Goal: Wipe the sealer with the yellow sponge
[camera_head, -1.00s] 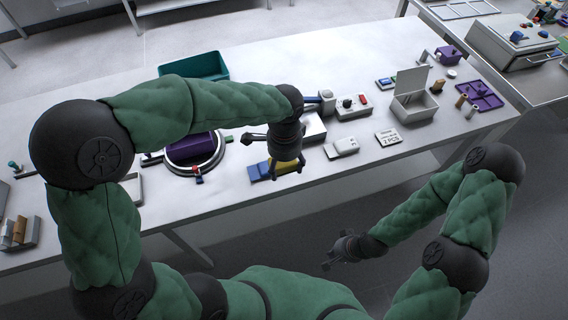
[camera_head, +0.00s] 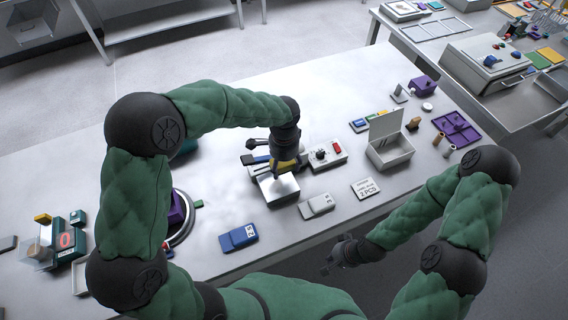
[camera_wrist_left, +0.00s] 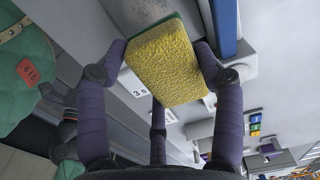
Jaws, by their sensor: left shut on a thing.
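My left gripper (camera_head: 284,176) is shut on the yellow sponge (camera_head: 286,165). In the wrist view the sponge (camera_wrist_left: 170,62) shows a rough yellow face and a thin green edge, gripped between the dark fingers. The sponge is over the sealer, a pale boxy device (camera_head: 283,194) with a dark lever on its far side. In the wrist view a blue bar (camera_wrist_left: 224,28) runs beside the sponge. I cannot tell whether the sponge touches the sealer. My right gripper (camera_head: 334,259) hangs empty in front of the table edge, its fingers apart.
A blue device (camera_head: 238,237) lies on the table at the front, and a grey one (camera_head: 316,206) right of it. A control box (camera_head: 327,155) and an open metal box (camera_head: 390,152) stand to the right. A round purple-topped device is partly hidden by my left arm.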

